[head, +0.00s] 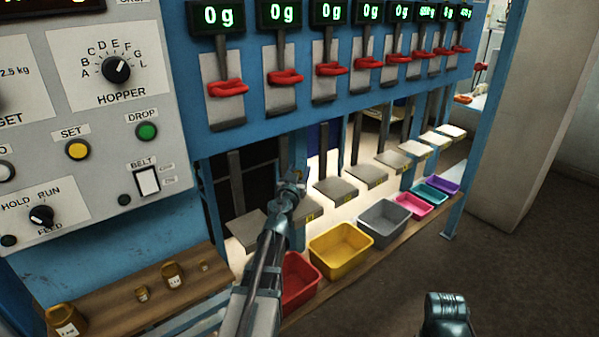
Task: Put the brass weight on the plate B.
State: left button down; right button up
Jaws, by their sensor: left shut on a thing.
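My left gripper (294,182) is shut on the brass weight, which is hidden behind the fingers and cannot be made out. The gripper is above the second plate (299,212) from the left in the row, which I take for plate B; its yellow tag is too small to read. My arm hides part of that plate. I cannot tell whether the weight touches it. The display (282,14) second from the left reads 0 g. My right gripper is not in view; only a part of my right arm shows at the bottom right.
Several other brass weights (172,275) stand on a wooden shelf (110,290) at the lower left. The first plate (246,231) and third plate (335,190) flank the second closely. Red levers (285,77) hang above. Coloured bins, including a yellow bin (341,262), stand below the plates.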

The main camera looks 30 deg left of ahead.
pick_arm(q)
jog(key=shift+f+b, duration=2.5)
jog(key=shift+f, duration=0.3)
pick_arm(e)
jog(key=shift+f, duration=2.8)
pick_arm(q)
jog(key=shift+f+b, duration=0.55)
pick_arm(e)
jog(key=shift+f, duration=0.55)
pick_arm(q)
jog(key=shift+c, duration=1.3)
grip_release()
jog(key=shift+s, duration=0.1)
